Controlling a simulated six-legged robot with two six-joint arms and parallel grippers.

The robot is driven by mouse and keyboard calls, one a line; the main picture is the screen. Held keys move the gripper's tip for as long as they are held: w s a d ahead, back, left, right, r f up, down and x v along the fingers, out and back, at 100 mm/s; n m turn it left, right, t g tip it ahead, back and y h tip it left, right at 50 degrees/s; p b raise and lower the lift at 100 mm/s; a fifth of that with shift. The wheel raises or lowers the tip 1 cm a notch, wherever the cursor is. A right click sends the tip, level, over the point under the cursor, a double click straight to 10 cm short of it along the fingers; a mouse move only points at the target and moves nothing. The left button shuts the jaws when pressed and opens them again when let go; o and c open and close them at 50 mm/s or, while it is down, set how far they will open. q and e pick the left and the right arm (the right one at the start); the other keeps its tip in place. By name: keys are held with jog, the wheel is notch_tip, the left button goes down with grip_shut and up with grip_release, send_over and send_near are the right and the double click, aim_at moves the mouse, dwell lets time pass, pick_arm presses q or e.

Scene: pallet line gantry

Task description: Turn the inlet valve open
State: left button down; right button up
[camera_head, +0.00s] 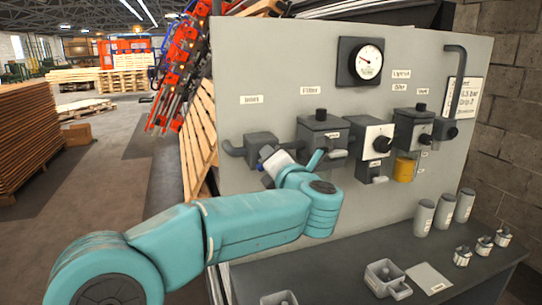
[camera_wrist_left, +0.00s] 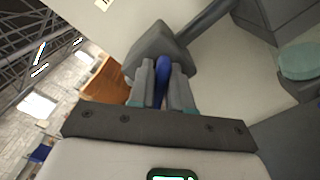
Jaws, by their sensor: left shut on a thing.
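The inlet valve (camera_head: 260,142) is a grey block on the left of the pale panel, below a small label. It also shows in the left wrist view as a dark grey body (camera_wrist_left: 158,47) with a pipe running off to the upper right. Its blue handle (camera_wrist_left: 163,72) sits between the two fingers of my left gripper (camera_wrist_left: 163,80), which is shut on it. In the head view my left gripper (camera_head: 272,163) is just below the valve body, with a bit of blue beside it. My teal arm covers the panel's lower left. My right gripper is not in view.
A grey bench (camera_head: 335,270) below holds grey cylinders (camera_head: 424,216) and small parts. Slatted wood (camera_head: 198,140) and a red machine (camera_head: 180,70) stand behind left.

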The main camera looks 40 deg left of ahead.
pick_arm(q)
jog(key=m+p, duration=0.1)
jog(key=m, duration=0.3)
jog(key=shift+p, duration=0.3)
jog(key=shift+f+m+p, duration=0.2)
jog(key=shift+m+p, duration=0.35)
jog(key=shift+m, duration=0.95)
jog(key=c, duration=1.1)
grip_release()
jog(key=shift+d, duration=0.1)
jog(key=b+v, duration=0.2)
jog(key=v, duration=1.4)
jog(key=shift+d+b, duration=0.1)
jog(key=shift+b, duration=0.25)
